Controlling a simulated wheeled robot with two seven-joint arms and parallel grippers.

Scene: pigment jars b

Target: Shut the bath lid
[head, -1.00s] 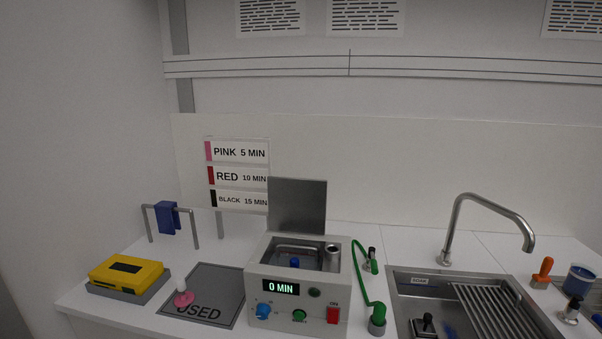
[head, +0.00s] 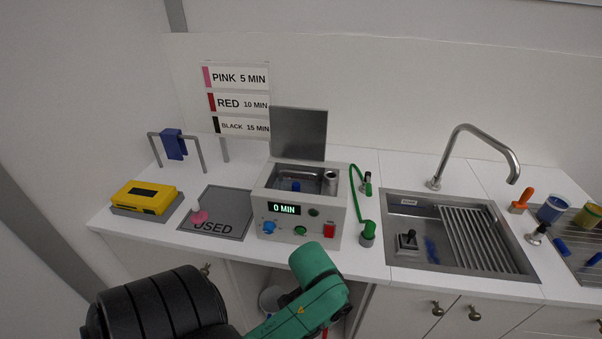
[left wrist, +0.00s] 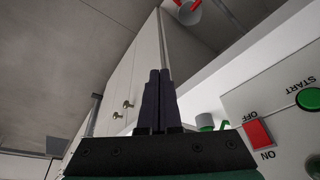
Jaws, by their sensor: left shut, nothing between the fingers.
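The bath (head: 284,222) is a white box on the counter, with a display reading "0 MIN", knobs and a red switch. Its lid (head: 298,133), a flat grey plate, stands upright at the bath's back edge, so the basin is open. A blue item (head: 296,186) and a metal cylinder (head: 330,181) show in the basin. The left wrist view shows the bath's front panel (left wrist: 285,140) inverted at the right. There my left gripper (left wrist: 160,72) is shut and empty, beside the panel and apart from it. In the head view its fingers are hidden. My right gripper is not in view.
A green hose (head: 354,195) runs beside the bath's right side. A sink (head: 392,257) with a tall tap (head: 457,150) lies further right. Left are a grey "USED" mat (head: 232,203) with a pink-tipped item (head: 199,216), and a yellow box (head: 145,197).

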